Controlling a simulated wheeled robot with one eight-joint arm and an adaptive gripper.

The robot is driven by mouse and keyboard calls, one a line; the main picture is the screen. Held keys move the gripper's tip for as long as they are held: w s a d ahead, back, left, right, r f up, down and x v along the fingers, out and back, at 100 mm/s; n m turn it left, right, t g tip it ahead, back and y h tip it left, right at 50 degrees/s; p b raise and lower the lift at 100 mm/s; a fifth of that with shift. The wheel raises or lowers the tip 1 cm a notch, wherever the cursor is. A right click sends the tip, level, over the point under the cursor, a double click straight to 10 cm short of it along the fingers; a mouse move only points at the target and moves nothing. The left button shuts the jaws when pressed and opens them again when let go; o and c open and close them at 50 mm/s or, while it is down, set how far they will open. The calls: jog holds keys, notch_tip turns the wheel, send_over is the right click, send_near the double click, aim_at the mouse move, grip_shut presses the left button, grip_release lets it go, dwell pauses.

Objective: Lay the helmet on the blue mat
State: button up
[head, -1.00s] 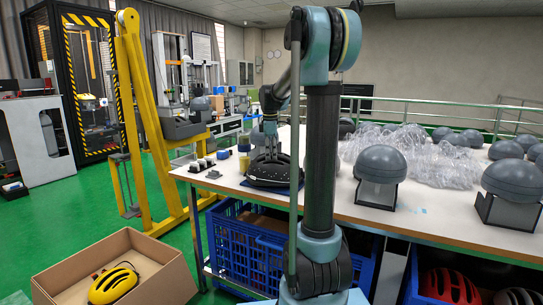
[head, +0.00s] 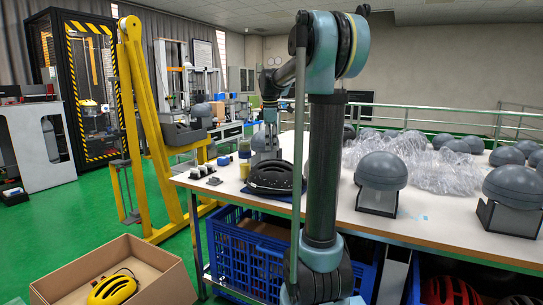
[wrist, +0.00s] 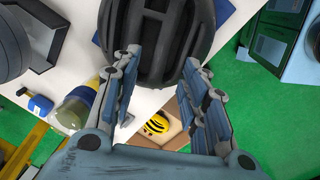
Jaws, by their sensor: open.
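The black helmet (head: 272,178) rests on the blue mat (head: 254,190) near the left end of the white table. In the wrist view the helmet (wrist: 158,38) fills the top middle, and parts of the blue mat (wrist: 98,36) show at its sides. My gripper (head: 270,122) is above the helmet in the head view, clear of it. In the wrist view its two fingers (wrist: 160,66) are spread apart with nothing held between them. Most of the mat is hidden under the helmet.
Grey headforms (head: 381,172) and clear plastic wrap (head: 425,160) occupy the table to the right. Small bottles (head: 244,158) stand left of the helmet. A cardboard box (head: 150,265) with a yellow helmet (head: 113,290) and a blue crate (head: 245,255) sit below.

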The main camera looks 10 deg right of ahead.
jog(key=shift+s+a+r, duration=0.1)
jog(key=shift+r, duration=0.9)
jog(key=shift+s+a+r, duration=0.1)
jog(key=shift+r, duration=0.85)
jog(key=s+d+f+m, duration=0.1)
jog(key=s+f+m, duration=0.35)
jog(key=s, duration=0.55)
jog(key=s+d+f+m, duration=0.1)
jog(key=s+f+m, duration=0.2)
jog(key=s+f, duration=0.55)
jog(key=s+f+m+t, duration=0.1)
jog(key=s+f+m, duration=0.7)
jog(key=s+f, duration=0.7)
jog(key=s, duration=0.4)
jog(key=shift+s+d+f+y, duration=0.25)
jog(key=shift+d+f+y, duration=0.05)
jog(key=shift+d+f, duration=0.05)
